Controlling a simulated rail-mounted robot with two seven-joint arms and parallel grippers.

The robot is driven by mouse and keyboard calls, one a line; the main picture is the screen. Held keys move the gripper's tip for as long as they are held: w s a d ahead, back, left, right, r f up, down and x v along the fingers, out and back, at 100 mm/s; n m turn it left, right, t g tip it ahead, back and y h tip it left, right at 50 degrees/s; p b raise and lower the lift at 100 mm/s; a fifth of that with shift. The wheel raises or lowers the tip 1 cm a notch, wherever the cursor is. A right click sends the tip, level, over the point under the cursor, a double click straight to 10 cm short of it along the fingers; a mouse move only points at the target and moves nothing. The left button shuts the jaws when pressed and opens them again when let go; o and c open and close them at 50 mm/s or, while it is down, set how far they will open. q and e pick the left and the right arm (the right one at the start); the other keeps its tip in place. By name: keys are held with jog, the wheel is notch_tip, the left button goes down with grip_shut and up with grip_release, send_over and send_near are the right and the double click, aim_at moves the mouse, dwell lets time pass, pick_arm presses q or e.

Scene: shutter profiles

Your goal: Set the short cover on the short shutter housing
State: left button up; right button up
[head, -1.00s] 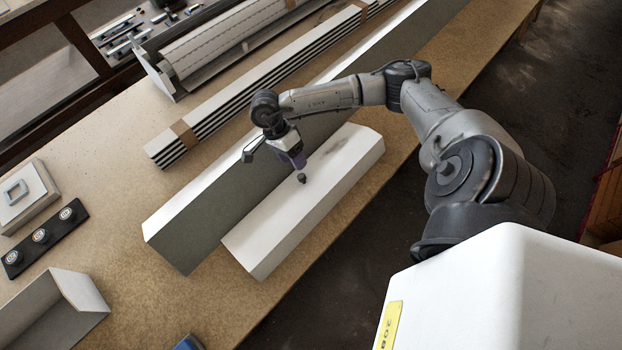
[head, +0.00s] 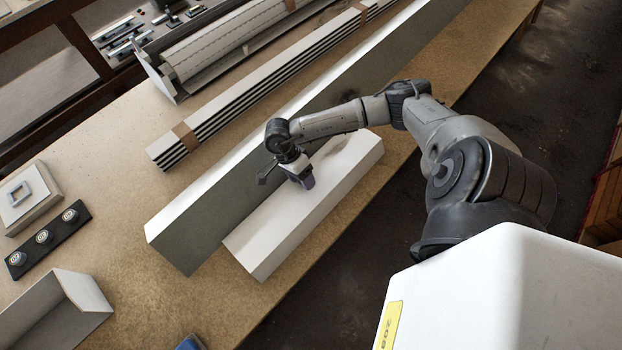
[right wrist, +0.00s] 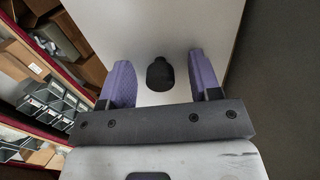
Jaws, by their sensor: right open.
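The short cover (head: 270,238) is a pale, box-shaped profile lying along the table's front edge. Its dark knob (right wrist: 160,74) shows in the right wrist view. My right gripper (head: 306,182) is over the cover's top, its purple fingers apart. In the right wrist view the right gripper (right wrist: 158,80) has one finger on each side of the knob, with a gap on both sides. In the head view the gripper hides the knob. An open housing (head: 172,88) with a slatted roll inside lies at the back; I cannot tell for sure that it is the short one. My left gripper is not in view.
A long pale profile (head: 195,225) lies right behind the cover. Banded strips (head: 230,110) lie farther back. At left are a square-framed block (head: 25,195), a black bar with round knobs (head: 45,238) and an open-ended profile (head: 50,315). Bare table (head: 110,170) lies between.

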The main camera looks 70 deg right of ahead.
grip_shut()
dwell(0.4)
jog(key=shift+r, duration=0.1)
